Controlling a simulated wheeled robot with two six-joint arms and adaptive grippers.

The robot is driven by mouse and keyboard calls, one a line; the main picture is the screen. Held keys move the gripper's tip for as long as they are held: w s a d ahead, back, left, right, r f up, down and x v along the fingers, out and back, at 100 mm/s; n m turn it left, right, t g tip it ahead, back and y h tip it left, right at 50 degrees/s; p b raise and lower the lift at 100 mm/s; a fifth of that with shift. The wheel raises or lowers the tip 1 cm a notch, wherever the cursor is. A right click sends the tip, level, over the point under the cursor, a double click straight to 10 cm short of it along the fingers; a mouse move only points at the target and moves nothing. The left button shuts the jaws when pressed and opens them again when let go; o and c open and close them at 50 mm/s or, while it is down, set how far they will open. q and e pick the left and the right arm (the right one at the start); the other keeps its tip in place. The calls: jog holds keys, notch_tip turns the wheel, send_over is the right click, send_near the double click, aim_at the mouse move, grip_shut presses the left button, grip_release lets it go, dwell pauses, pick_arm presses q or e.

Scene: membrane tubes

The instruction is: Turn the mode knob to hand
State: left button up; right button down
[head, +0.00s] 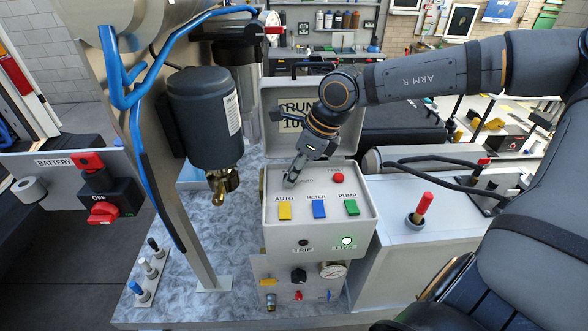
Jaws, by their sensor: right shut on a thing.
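The grey control box (270,228) stands on the bench with its lid raised behind it, reading "RUN" and "10". My right gripper (292,180) reaches down from the upper right to the back left of its top panel. It is shut on the mode knob there, and its fingers hide nearly all of the knob. My left gripper is not in view.
On the panel are a red reset button (338,177) and yellow (285,211), blue (319,209) and green (351,207) switches. A dark canister (203,115) hangs to the left.

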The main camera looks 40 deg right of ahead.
jog(key=shift+w+d+r+n+y+p, duration=0.1)
jog(key=shift+n+y+p, duration=0.05)
jog(key=shift+n, duration=0.35)
jog(key=shift+w+d+r+n+y+p, duration=0.1)
jog(key=shift+n+y+p, duration=0.05)
jog(key=shift+n, duration=0.35)
jog(key=c, duration=1.1)
grip_release()
jog(key=shift+a, duration=0.1)
jog(key=shift+o, duration=0.3)
jog(key=shift+f+g, duration=0.1)
jog(key=shift+g, duration=0.2)
